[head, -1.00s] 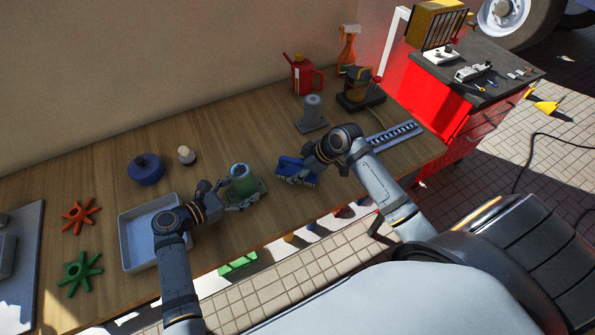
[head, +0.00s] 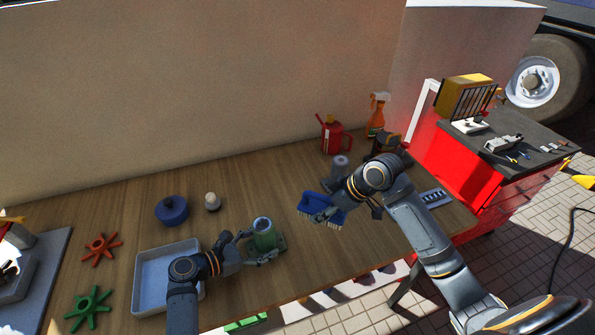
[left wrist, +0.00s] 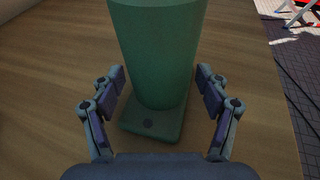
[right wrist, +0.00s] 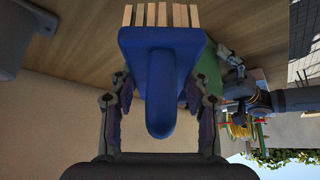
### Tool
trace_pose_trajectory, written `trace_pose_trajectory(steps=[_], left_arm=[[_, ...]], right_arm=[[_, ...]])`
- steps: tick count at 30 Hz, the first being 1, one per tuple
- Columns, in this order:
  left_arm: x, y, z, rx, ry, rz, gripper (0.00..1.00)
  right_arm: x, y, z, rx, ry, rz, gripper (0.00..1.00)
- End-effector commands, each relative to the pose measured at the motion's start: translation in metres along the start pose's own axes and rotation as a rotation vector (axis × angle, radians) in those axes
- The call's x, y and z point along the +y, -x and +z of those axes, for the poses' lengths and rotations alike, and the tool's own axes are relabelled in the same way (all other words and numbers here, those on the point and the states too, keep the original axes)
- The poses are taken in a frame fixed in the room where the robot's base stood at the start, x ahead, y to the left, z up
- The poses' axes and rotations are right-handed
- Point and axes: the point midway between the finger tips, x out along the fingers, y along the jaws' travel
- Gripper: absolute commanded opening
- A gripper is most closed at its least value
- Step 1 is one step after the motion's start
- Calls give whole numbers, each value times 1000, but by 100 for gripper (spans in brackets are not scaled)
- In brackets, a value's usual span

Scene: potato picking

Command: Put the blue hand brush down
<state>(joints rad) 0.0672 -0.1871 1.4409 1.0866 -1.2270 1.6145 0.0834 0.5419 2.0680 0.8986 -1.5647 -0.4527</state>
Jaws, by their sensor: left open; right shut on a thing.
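The blue hand brush (head: 313,203) has pale bristles along its lower edge. My right gripper (head: 332,206) is shut on it, and the brush looks raised off the bench. In the right wrist view the blue handle (right wrist: 160,95) lies between the fingers, with the bristles (right wrist: 160,14) at the far end toward the wood. My left gripper (head: 256,247) is open, with its fingers on either side of a green cylinder (head: 263,237) on a square base. In the left wrist view both fingers stand apart from the cylinder (left wrist: 155,50).

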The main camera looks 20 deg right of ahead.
Motion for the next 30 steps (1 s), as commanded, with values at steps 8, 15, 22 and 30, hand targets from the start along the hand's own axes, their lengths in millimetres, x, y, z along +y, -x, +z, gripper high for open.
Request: trace_pose_trajectory(steps=[8,15,22,30], left_arm=[[0,0,0,0,0,0,75],[0,0,0,0,0,0,75],[0,0,0,0,0,0,75],[0,0,0,0,0,0,75]], right_arm=[[-1,-35,22,0,-7,-3,8],[0,-53,34,1,-1,1,8],[0,-74,47,0,-6,-2,8],[0,-85,54,1,-1,2,8]])
